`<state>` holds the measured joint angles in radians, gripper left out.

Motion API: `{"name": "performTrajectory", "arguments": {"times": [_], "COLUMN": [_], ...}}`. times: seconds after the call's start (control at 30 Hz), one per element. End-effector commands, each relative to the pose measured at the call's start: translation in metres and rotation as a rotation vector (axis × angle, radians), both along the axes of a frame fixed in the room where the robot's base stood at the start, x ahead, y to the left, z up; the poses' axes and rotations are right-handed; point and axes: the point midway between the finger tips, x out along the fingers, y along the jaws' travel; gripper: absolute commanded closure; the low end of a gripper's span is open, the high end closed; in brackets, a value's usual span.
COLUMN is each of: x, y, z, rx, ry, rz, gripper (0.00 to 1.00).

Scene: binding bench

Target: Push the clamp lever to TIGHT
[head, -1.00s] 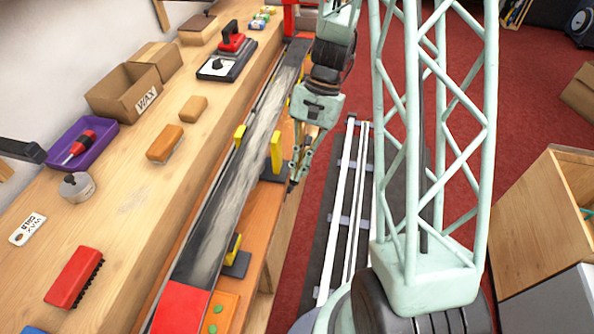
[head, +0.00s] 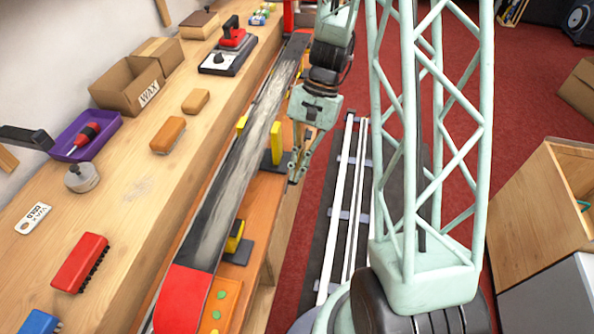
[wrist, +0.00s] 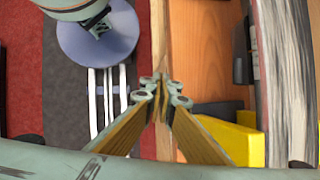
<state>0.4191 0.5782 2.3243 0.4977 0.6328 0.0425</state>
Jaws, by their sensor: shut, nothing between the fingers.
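My gripper (head: 294,180) hangs beside the right edge of the orange-brown bench (head: 262,215), with its fingers pointing down. In the wrist view its fingertips (wrist: 160,88) meet with nothing between them, over the bench's pale edge. The long grey ski with a red end (head: 235,165) lies along the bench, to the left of my gripper. Yellow clamp blocks (head: 276,143) on dark bases stand along the ski. One yellow block (wrist: 235,138) is right of my fingers in the wrist view. I cannot make out the clamp lever or a TIGHT mark.
The wooden shelf (head: 130,190) at left holds a WAX box (head: 128,95), a purple tray (head: 85,137), brushes and a waxing iron (head: 230,55). White rails (head: 350,215) run along the floor right of the bench. A wooden cabinet (head: 540,210) stands at far right.

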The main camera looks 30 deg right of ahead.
Motion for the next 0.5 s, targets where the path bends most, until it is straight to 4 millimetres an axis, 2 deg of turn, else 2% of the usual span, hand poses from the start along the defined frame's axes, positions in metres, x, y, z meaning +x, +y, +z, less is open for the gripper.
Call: {"name": "performTrajectory", "arguments": {"times": [0.23,0.5], "x": [-0.002,0.002], "y": [0.0,-0.006], "z": [0.003,0.018], "rx": [0.003,0.001], "ry": [0.004,0.002], "rz": [0.001,0.003], "gripper": [1.0,1.0]}}
